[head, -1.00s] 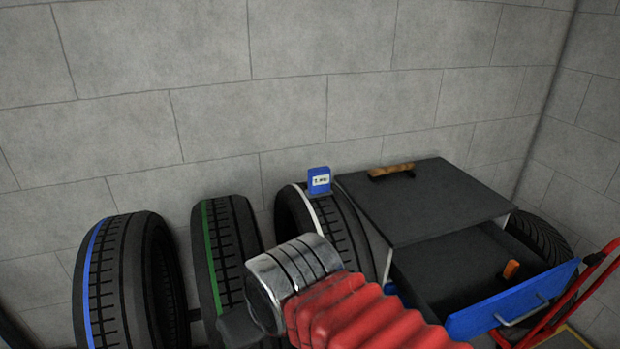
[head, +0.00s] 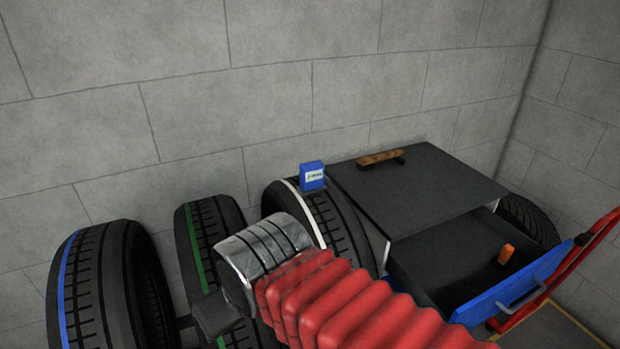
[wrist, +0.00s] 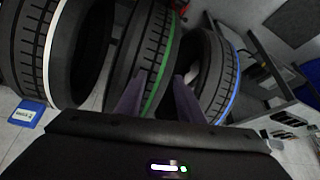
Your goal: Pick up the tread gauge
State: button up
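A small blue box with a white label (head: 312,176), the likely tread gauge, sits upright on top of the white-striped tyre (head: 320,212). In the wrist view a blue box with a white label (wrist: 27,112) shows at the left, beside the white-striped tyre (wrist: 52,50). My gripper (wrist: 158,78) is open and empty, its two fingers apart in front of the green-striped tyre (wrist: 150,60). The box is outside the fingers, off to their left in that view. In the head view my wrist and red sleeve hide the fingers.
A dark cabinet (head: 410,190) with a wooden handle on top stands right of the white-striped tyre. Its blue-fronted drawer (head: 515,290) is open, with an orange item (head: 506,254) inside. A blue-striped tyre (head: 105,285) stands at the left. The wall is behind.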

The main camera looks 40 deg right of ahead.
jog(key=shift+o, duration=0.8)
jog(key=shift+w+d, duration=0.15)
jog(key=shift+d, duration=0.1)
jog(key=o, duration=0.7)
jog(key=w+d+r+m+h, duration=0.1)
jog(key=w+d, duration=0.1)
jog(key=d, duration=0.2)
jog(key=w+d+r+m+t+h, duration=0.1)
jog(key=w+d, duration=0.2)
jog(key=d, duration=0.1)
jog(key=w+d+r+m+t+h, duration=0.1)
jog(key=w+d+h, duration=0.1)
jog(key=d, duration=0.3)
jog(key=shift+w, duration=0.45)
jog(key=shift+o, duration=0.3)
jog(key=w+d+r+t+h, duration=0.1)
jog(key=w+d, duration=0.1)
jog(key=d, duration=0.3)
jog(key=w+d+r+m+t+h, duration=0.1)
jog(key=w+d+r, duration=0.1)
jog(key=d, duration=0.4)
jog(key=shift+w+t+h, duration=0.3)
jog(key=shift+w, duration=0.1)
jog(key=t+y, duration=0.3)
send_near(315, 175)
jog(key=shift+w+d+f+n, duration=0.15)
jog(key=shift+w+f+n, duration=0.25)
jog(key=shift+w, duration=0.35)
jog(key=shift+x, duration=4.35)
jog(key=shift+r, duration=0.15)
